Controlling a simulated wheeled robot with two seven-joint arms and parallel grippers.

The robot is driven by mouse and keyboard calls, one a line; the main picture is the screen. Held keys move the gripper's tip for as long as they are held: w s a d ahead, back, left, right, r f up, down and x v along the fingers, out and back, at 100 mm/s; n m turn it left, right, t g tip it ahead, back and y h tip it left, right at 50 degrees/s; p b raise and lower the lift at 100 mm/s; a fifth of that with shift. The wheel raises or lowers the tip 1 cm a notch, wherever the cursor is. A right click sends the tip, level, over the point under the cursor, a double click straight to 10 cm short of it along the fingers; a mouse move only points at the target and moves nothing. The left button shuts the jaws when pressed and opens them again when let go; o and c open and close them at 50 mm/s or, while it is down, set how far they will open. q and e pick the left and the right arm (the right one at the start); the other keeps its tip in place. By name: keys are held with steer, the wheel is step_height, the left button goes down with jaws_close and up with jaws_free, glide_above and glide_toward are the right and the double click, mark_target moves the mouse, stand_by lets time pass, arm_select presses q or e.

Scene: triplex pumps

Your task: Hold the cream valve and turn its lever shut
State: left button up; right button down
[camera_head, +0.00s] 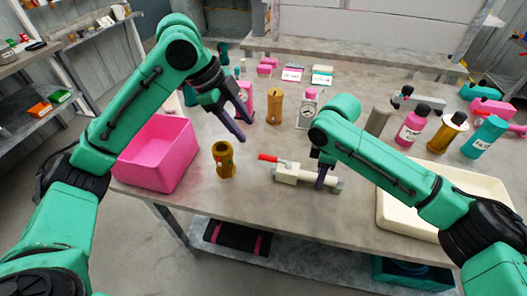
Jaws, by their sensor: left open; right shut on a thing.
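The cream valve (289,175) lies on the table near its front edge, in the middle of the head view. Its red lever (269,158) points left from the top of the body. A pale pipe-like part (315,180) runs to the right from the body. My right gripper (321,181) points down and is shut on the valve's right-hand part; my arm hides some of this grip. My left gripper (242,128) is open and empty, up and to the left of the valve, apart from it.
A pink bin (158,150) stands at the table's left, with a brass-coloured fitting (223,160) between it and the valve. A cream tray (388,212) lies at right. Bottles, including a magenta one (412,127), stand behind. Bare table lies in front of the pink bin's right side.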

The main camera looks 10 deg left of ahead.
mark_target(266, 156)
arm_select(q)
steer(key=x, duration=1.1)
steer(key=shift+d+f, duration=0.15)
steer(key=shift+f, duration=0.1)
jaws_close()
stand_by(0.8)
